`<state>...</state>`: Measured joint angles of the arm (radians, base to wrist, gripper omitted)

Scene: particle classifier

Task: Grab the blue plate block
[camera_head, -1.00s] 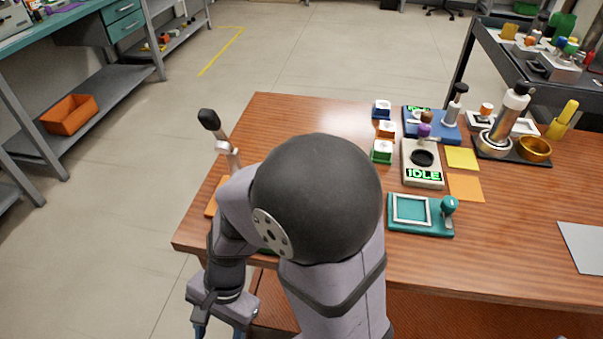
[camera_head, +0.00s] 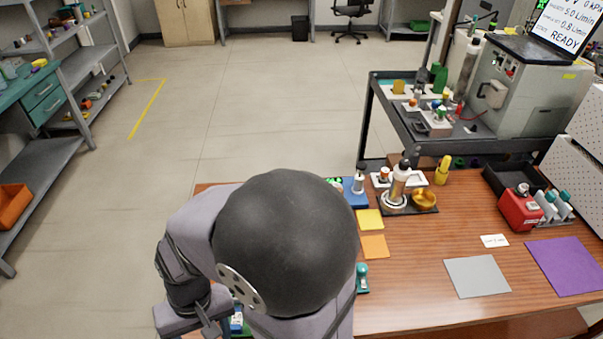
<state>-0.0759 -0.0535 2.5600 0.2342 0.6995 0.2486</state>
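My gripper (camera_head: 195,318) shows at the bottom left edge, beside the lower arm. Its fingertips are cut off by the frame edge or hidden, so its opening does not show. A small blue and white piece (camera_head: 236,322) shows just right of the gripper, partly covered by my arm. I cannot tell whether it is the blue plate block, or whether the gripper touches it. The area of the table (camera_head: 420,300) left of the blue device (camera_head: 352,192) is hidden behind my large dark arm joint.
Yellow (camera_head: 369,219) and orange (camera_head: 374,246) squares lie right of my arm. A bottle (camera_head: 398,185) and gold bowl (camera_head: 424,199) stand behind. A grey sheet (camera_head: 477,277), purple sheet (camera_head: 567,266) and red holder (camera_head: 520,210) are right. The table's front right is mostly clear.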

